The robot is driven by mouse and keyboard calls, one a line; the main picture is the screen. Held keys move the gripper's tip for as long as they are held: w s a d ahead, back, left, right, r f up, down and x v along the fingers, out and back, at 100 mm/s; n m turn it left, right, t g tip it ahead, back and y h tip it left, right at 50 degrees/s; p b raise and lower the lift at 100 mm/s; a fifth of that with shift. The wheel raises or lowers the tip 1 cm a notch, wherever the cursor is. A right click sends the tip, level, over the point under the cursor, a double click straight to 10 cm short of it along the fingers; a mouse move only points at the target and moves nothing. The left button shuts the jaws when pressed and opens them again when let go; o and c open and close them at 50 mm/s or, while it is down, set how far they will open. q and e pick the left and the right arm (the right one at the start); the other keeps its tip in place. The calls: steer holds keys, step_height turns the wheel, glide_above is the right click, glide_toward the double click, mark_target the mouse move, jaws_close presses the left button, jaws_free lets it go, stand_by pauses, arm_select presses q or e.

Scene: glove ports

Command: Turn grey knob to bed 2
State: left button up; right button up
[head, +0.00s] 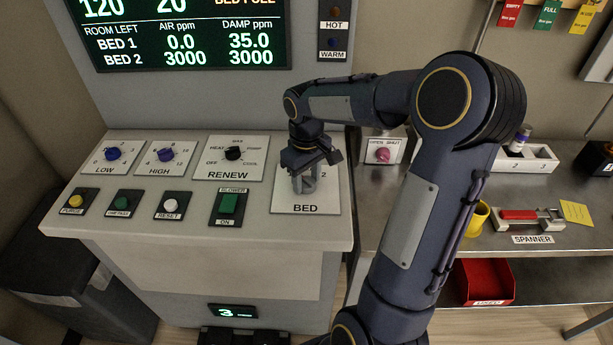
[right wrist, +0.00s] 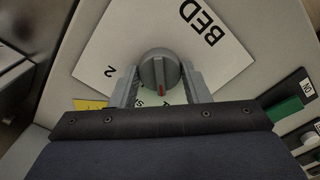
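The grey knob (right wrist: 160,72) sits on the white BED plate (head: 305,200), and its red mark points to the bottom of the right wrist view, toward a partly hidden label that looks like 1. The plate's 2 (right wrist: 110,71) lies left of the knob there. My right gripper (head: 305,183) is down at the plate, with one finger on each side of the knob. The fingers lie very close to the knob's sides; whether they press on it I cannot tell. In the head view the gripper mostly hides the knob. My left gripper is out of view.
Left of the BED plate are the green BLOWER switch (head: 228,204) and the black RENEW knob (head: 233,153). A pink OPEN/SHUT knob (head: 383,154) stands to the right. The display (head: 180,35) above reads BED 1 35.0, BED 2 3000 for damp.

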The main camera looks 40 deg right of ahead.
steer(key=c, duration=0.4)
steer(key=shift+o, duration=0.2)
steer(key=m, duration=0.3)
steer(key=shift+m+b, duration=0.3)
steer(key=shift+b, duration=0.1)
steer(key=m, duration=0.4)
steer(key=shift+m, duration=0.3)
steer(key=m, duration=0.5)
steer(key=shift+m, duration=2.4)
